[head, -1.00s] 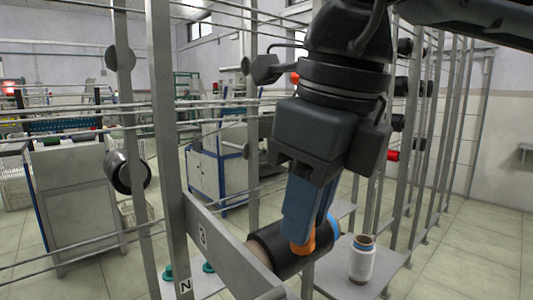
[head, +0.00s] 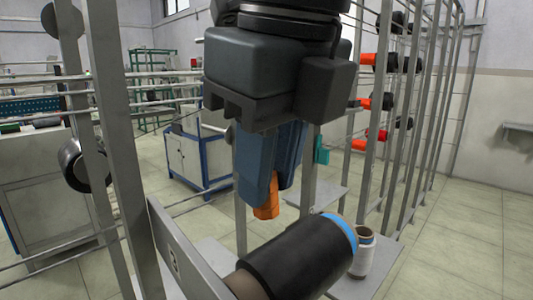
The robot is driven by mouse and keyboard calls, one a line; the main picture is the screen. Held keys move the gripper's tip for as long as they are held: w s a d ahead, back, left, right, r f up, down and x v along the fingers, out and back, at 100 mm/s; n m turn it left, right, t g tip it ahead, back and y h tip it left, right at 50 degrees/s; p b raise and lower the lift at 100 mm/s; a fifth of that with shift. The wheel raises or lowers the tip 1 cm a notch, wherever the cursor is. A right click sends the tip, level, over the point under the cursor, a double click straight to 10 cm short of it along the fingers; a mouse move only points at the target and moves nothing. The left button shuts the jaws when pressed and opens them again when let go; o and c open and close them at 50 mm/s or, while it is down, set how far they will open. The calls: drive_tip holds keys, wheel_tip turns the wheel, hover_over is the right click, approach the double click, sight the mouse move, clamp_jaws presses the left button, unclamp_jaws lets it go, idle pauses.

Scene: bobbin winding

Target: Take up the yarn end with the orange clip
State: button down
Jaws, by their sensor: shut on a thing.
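My gripper (head: 268,186) points down with its blue fingers shut on the orange clip (head: 266,207), which sticks out below the fingertips. A large black bobbin (head: 292,262) with a blue band at its far end lies on its side on a holder at the bottom of the picture. I cannot make out a yarn end at the clip.
A white yarn cone (head: 363,255) stands on a grey shelf (head: 348,288) right of the black bobbin. Grey rack posts (head: 120,150) and thin rails stand at the left. Racks with orange and black bobbins (head: 378,101) stand at the right. Open floor lies at the far right.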

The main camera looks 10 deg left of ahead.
sight(276, 203)
wheel_tip(276, 203, down, 4)
drive_tip(key=shift+w+d+r+b, duration=0.1)
drive_tip(key=shift+r+b, duration=0.15)
drive_tip(key=shift+b, duration=0.55)
drive_tip(key=shift+f+b, duration=0.6)
drive_tip(key=shift+b, duration=0.15)
drive_tip(key=shift+w+d+f+b, duration=0.1)
drive_tip(key=shift+f+b, duration=0.3)
drive_tip(key=shift+b, duration=0.15)
drive_tip(key=shift+r, duration=0.15)
drive_tip(key=shift+s+a+r+p, duration=0.1)
drive_tip(key=shift+r+p, duration=0.6)
drive_tip(key=shift+r, duration=0.75)
drive_tip(key=shift+s+a+r+p, duration=0.1)
drive_tip(key=shift+r+p, duration=0.6)
drive_tip(key=shift+r, duration=0.7)
